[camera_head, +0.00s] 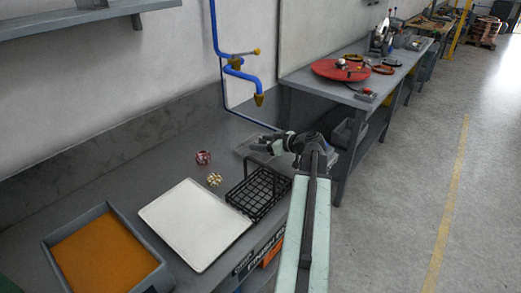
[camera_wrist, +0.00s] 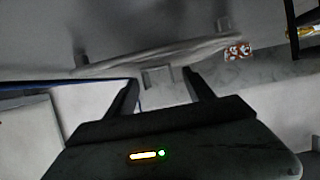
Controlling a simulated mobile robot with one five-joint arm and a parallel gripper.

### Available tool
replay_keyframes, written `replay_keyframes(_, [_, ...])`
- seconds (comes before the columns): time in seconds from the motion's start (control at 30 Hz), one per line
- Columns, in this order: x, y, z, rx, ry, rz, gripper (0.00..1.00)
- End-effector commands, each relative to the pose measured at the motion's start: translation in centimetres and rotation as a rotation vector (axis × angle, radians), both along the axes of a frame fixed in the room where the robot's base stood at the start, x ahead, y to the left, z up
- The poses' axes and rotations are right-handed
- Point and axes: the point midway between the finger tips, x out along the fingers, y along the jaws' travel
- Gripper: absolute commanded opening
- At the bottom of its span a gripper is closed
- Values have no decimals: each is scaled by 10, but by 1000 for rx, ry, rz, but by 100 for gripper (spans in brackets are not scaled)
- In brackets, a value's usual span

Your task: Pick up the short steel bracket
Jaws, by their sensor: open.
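My gripper (camera_head: 260,144) reaches left over the back right part of the grey bench, close to a pale grey tray-like shape (camera_head: 244,148). In the wrist view my gripper (camera_wrist: 160,78) has its two dark fingers apart, with nothing clasped. A small grey square-ended piece (camera_wrist: 157,76) shows between the fingertips, at a long pale curved edge. I cannot tell whether it is the short steel bracket. I make out no bracket clearly in the head view, where my arm hides part of the bench.
A black wire basket (camera_head: 238,203), a white tray (camera_head: 172,226) and a grey bin with an orange bottom (camera_head: 160,278) stand on the bench. A small red item (camera_head: 203,158) and a yellowish one (camera_head: 214,179) lie behind. A blue pipe (camera_head: 216,35) runs down the wall.

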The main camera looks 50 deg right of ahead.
Motion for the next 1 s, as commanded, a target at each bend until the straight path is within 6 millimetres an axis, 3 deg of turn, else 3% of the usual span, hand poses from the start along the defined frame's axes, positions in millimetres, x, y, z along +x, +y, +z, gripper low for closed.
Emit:
replay_keyframes(0.07, [9,0,-6,0,0,1,62])
replay_keyframes(0.27, [10,1,-3,1,0,0,62])
replay_keyframes(0.4, [10,0,-3,1,0,-1,23])
replay_keyframes(0.5, [9,0,-3,1,0,-1,0])
replay_keyframes(0.77, [9,0,-2,1,0,-1,0])
replay_keyframes(1.0, [10,2,12,0,0,1,0])
